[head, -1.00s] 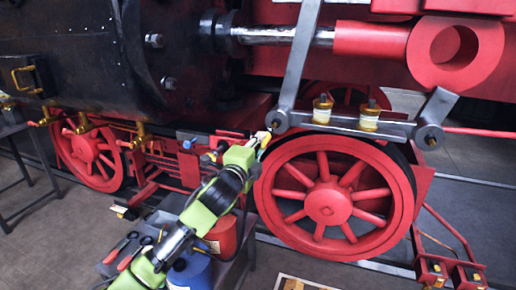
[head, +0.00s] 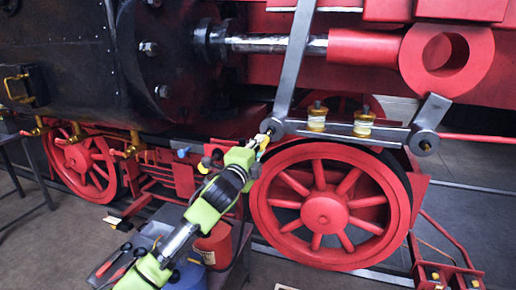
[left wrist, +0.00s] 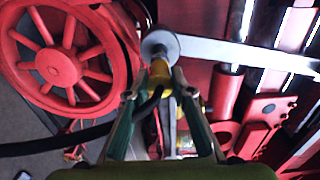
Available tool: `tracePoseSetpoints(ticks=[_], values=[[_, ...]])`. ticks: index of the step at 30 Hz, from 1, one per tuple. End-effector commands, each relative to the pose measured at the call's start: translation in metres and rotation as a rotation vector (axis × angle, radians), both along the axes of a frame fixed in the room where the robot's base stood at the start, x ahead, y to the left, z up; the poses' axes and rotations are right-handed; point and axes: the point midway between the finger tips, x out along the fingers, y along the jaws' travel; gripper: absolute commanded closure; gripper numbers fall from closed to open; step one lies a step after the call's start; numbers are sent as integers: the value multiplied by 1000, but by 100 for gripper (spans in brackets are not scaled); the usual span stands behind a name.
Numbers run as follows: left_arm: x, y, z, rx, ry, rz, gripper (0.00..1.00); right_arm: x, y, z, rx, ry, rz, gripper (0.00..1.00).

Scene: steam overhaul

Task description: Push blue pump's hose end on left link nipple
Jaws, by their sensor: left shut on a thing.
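My left gripper (head: 258,146) is at the lower left end of the grey link (head: 288,88), just in front of the red wheel. In the left wrist view its two fingers (left wrist: 157,92) are shut around a dark hose end (left wrist: 150,103), mostly hidden between them. A yellow fitting (left wrist: 158,73) lies right at the fingertips, below the round grey link end (left wrist: 160,45). I cannot tell whether hose end and nipple are joined or only close. A blue can-like body (head: 190,275), perhaps the blue pump, stands low behind my left arm. My right gripper is not in view.
The large red wheel (head: 323,214) is close to the right of the gripper. Two oil cups (head: 317,117) stand on the grey rod (head: 345,130). A red container (head: 214,245) and red-handled tools (head: 113,262) are on the low stand.

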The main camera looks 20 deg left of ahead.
Motion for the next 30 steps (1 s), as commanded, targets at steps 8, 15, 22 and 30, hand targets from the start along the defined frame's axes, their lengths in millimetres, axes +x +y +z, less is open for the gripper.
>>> tracePoseSetpoints(ticks=[8,15,22,30], values=[[8,0,1,1,-3,2,100,0,1,0,2,-1,-1,60],[15,0,1,1,-4,3,100,0,3,0,4,-1,-3,60],[22,0,1,1,-5,5,100,0,3,0,4,-1,-3,60],[29,1,2,2,-7,7,100,0,3,0,4,-1,-3,60]])
